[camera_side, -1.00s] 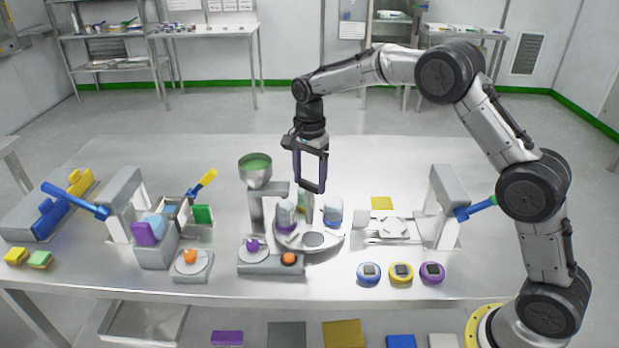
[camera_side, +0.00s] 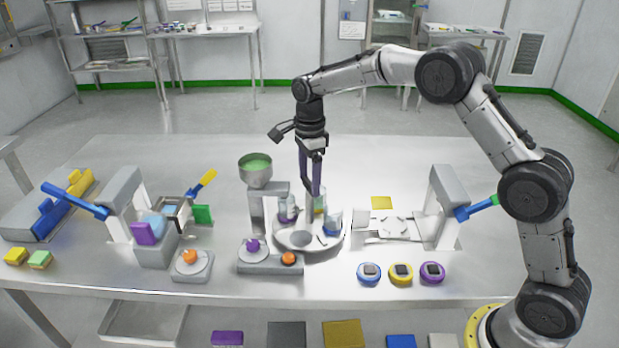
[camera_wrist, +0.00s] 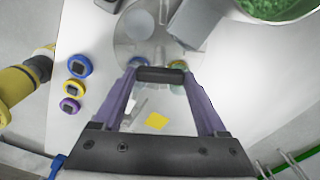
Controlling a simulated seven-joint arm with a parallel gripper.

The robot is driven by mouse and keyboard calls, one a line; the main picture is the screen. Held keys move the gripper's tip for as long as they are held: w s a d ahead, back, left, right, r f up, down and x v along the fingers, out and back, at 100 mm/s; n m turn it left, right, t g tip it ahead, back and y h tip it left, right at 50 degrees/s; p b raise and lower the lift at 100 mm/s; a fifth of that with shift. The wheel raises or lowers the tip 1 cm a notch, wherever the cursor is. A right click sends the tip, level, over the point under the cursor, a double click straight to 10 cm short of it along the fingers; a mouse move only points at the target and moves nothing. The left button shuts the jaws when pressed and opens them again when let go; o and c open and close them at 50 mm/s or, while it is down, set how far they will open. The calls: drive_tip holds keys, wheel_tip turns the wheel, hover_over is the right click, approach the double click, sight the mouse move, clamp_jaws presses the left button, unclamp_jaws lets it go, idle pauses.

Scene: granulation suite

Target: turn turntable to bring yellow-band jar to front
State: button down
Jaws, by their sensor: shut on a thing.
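The round grey turntable (camera_side: 280,243) stands mid-table and also shows at the top of the wrist view (camera_wrist: 128,35). The yellow-band jar (camera_side: 321,204) is at its back, partly hidden by my fingers; the wrist view shows it beside my right finger (camera_wrist: 179,64). The blue-band jar (camera_side: 332,224) is at the right, toward the front. The purple-band jar (camera_side: 287,211) is at the back left. An empty round seat (camera_side: 298,240) faces the front left. My gripper (camera_side: 315,192) points down over the turntable's middle, shut on its central post; the contact itself is mostly hidden.
A funnel with green contents (camera_side: 255,168) stands close at the turntable's left. A base with purple and orange knobs (camera_side: 270,263) lies in front left. Blue, yellow and purple round devices (camera_side: 401,273) lie at the front right. A grey lever press (camera_side: 447,205) stands at the right.

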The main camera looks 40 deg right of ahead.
drive_tip(key=shift+r+m, duration=0.15)
drive_tip(key=shift+m, duration=5.65)
unclamp_jaws()
wheel_tip(320, 180, up, 14)
